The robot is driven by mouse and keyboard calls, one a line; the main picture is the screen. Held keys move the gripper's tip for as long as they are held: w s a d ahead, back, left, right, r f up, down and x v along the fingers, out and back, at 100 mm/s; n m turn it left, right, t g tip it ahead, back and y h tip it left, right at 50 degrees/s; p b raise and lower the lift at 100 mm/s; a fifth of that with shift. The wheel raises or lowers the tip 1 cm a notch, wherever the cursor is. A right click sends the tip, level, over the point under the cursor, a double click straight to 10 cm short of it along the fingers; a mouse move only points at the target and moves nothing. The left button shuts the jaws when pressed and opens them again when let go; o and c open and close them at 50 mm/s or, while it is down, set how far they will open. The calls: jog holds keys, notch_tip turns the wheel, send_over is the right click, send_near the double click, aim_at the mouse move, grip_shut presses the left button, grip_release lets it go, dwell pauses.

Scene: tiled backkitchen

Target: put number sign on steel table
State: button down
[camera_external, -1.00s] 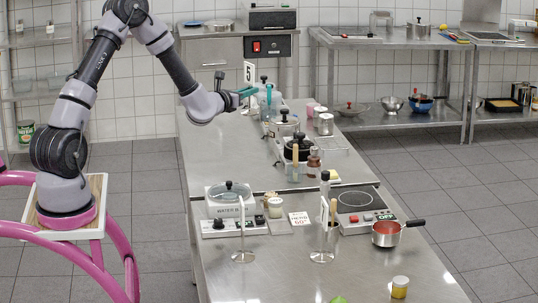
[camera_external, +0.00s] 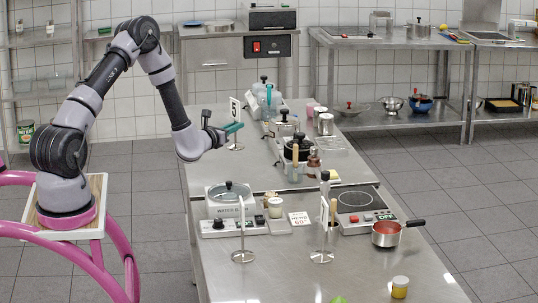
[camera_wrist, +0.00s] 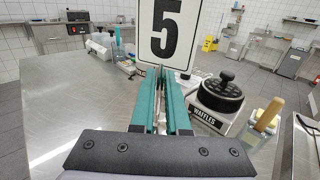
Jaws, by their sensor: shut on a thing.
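The number sign (camera_external: 235,109) is a white card with a black 5 on a thin stem with a round base. My gripper (camera_external: 233,128) is shut on it just below the card and holds it upright. The base appears over the left side of the steel table (camera_external: 215,165); I cannot tell whether it touches the top. In the wrist view the card (camera_wrist: 165,32) stands just beyond the teal fingers of my gripper (camera_wrist: 161,85), which hide most of the stem. The steel table (camera_wrist: 75,100) also shows there, bare to the left.
A waffle maker (camera_wrist: 221,95) stands close to the right of the fingers. A water bath (camera_external: 229,195) and two more stands (camera_external: 243,256) (camera_external: 321,257) are nearer the camera. The table's left part is clear.

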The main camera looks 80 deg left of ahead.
aim_at(235, 149)
notch_tip(235, 149, down, 8)
jog(key=shift+r, duration=0.1)
dwell(0.4)
jog(key=c, duration=0.9)
grip_release()
